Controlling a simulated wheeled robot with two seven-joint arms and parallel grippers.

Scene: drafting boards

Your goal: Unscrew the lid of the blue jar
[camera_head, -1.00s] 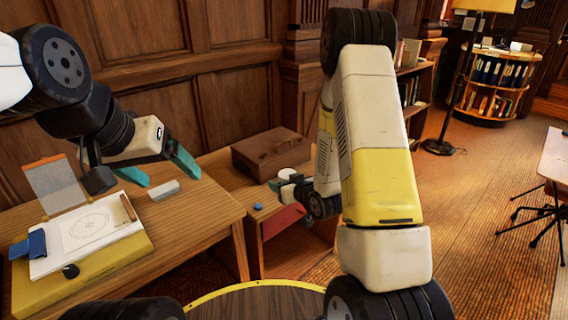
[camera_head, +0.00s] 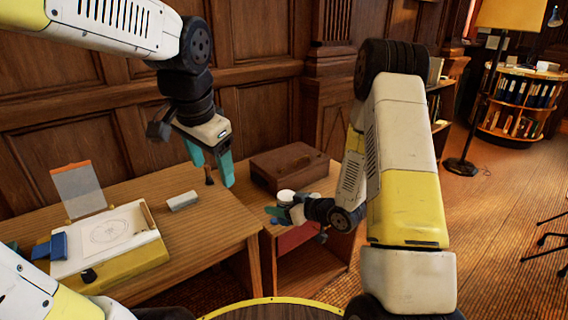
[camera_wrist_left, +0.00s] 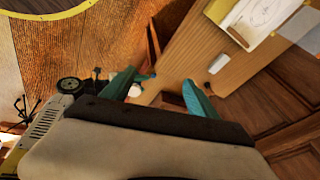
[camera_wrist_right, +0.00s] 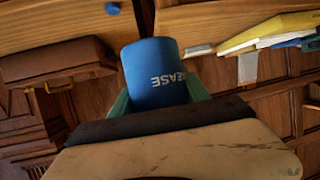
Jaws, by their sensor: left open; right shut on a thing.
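The blue jar (camera_wrist_right: 155,75) fills the middle of the right wrist view, with white letters on its side. My right gripper (camera_head: 281,213) is shut around it beside the brown case. In the head view its white round top (camera_head: 286,196) shows above the fingers, and most of the body is hidden. My left gripper (camera_head: 212,168) is open, with teal fingers pointing down, up and to the left of the jar. In the left wrist view the white top (camera_wrist_left: 135,90) shows near one finger of the left gripper (camera_wrist_left: 160,92).
A brown case (camera_head: 290,166) stands behind the jar. On the wooden desk (camera_head: 190,235) at left are a light grey block (camera_head: 182,201) and a drawing board (camera_head: 105,238) with a blue item. A low cabinet with a red interior (camera_head: 298,238) stands below the right gripper.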

